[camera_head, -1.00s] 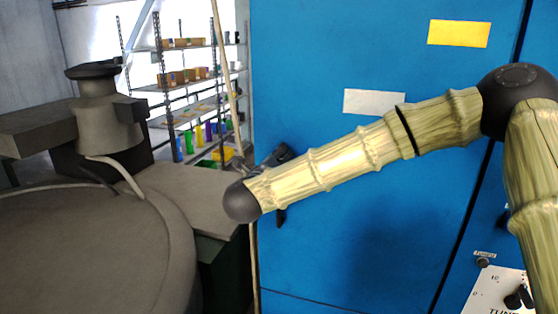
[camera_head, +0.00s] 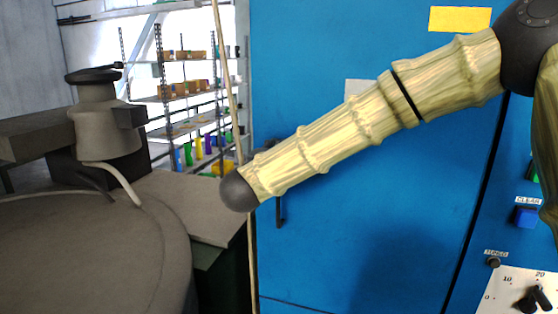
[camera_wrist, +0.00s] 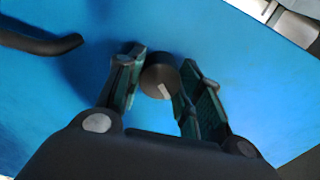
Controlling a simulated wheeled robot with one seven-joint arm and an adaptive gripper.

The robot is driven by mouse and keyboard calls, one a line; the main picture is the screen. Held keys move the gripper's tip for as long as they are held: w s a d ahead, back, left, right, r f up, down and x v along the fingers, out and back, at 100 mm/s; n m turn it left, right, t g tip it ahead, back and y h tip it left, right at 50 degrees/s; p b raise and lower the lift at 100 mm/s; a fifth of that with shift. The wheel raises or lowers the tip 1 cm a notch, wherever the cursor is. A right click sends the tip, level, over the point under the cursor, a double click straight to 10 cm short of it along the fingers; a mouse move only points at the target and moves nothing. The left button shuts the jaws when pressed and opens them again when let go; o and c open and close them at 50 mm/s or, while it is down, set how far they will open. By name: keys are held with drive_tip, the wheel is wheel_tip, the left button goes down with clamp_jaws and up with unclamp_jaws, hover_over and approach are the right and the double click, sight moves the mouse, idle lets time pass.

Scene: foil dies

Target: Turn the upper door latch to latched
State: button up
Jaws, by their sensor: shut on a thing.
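The upper door latch (camera_wrist: 158,76) is a dark round knob with a pale mark on its face, seen in the wrist view against the blue door (camera_wrist: 240,60). My gripper (camera_wrist: 160,84) has its two green-padded fingers on either side of the knob and is shut on it. The pale mark lies toward the lower right of the knob in that view. In the head view the blue door (camera_head: 350,235) fills the middle, and my forearm hides the latch and nearly all of my gripper.
A black door handle (camera_wrist: 40,42) stands out beside the latch; its lower part shows in the head view (camera_head: 279,212). A control panel (camera_head: 515,290) is at right. A grey round machine (camera_head: 90,250) stands at left, with shelving (camera_head: 185,90) behind.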

drive_tip(key=n, duration=0.5)
drive_tip(key=shift+b, duration=0.3)
drive_tip(key=shift+n, duration=1.6)
drive_tip(key=shift+f, duration=0.1)
drive_tip(key=o, duration=1)
drive_tip(key=shift+o, duration=0.2)
drive_tip(key=v, duration=1.2)
